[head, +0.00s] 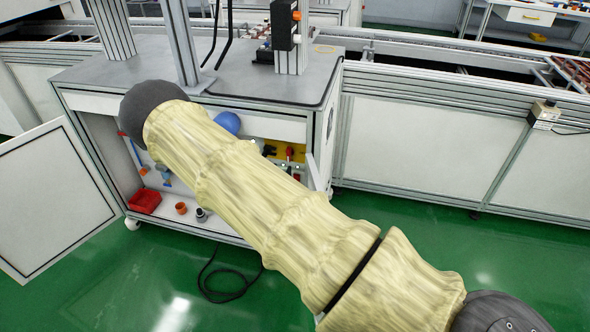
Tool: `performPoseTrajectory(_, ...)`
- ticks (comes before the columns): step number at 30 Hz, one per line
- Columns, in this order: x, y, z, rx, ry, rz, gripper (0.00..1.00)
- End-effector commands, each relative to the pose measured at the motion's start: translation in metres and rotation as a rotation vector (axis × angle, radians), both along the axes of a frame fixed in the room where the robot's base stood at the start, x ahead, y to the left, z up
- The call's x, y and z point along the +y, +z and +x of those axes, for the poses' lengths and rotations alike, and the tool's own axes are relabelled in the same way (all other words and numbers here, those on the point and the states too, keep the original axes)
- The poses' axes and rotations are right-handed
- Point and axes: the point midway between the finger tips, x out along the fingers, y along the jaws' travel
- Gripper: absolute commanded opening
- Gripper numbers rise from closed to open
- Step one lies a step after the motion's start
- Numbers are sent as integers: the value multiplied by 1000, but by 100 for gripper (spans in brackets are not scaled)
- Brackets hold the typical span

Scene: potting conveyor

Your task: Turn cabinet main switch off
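The cabinet (225,235) under the grey worktop stands open, its left door (55,200) swung wide to the left. A small red part on a yellow patch (290,152) shows inside at the right; it may be the main switch, but it is too small to read its position. My arm in its pale yellow sleeve crosses in front of the cabinet and hides much of the inside. My gripper is not visible in the head view.
A red bin (145,201), an orange ring-shaped part (181,208) and a blue round object (227,123) are in the cabinet. A black cable (230,291) lies looped on the green floor. The conveyor (440,140) runs right. Floor at the lower left is clear.

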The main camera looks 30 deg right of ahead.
Motion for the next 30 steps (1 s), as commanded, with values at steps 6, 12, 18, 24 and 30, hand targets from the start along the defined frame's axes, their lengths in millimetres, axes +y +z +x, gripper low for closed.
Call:
performPoseTrajectory(6,-7,2,13,-13,1,-3,36)
performPoseTrajectory(12,-34,1,31,-12,-4,-4,36)
performPoseTrajectory(18,-58,1,51,-12,-4,-4,36)
performPoseTrajectory(24,-75,1,65,-11,-4,-4,36)
performPoseTrajectory(30,-82,1,71,-10,-4,-3,36)
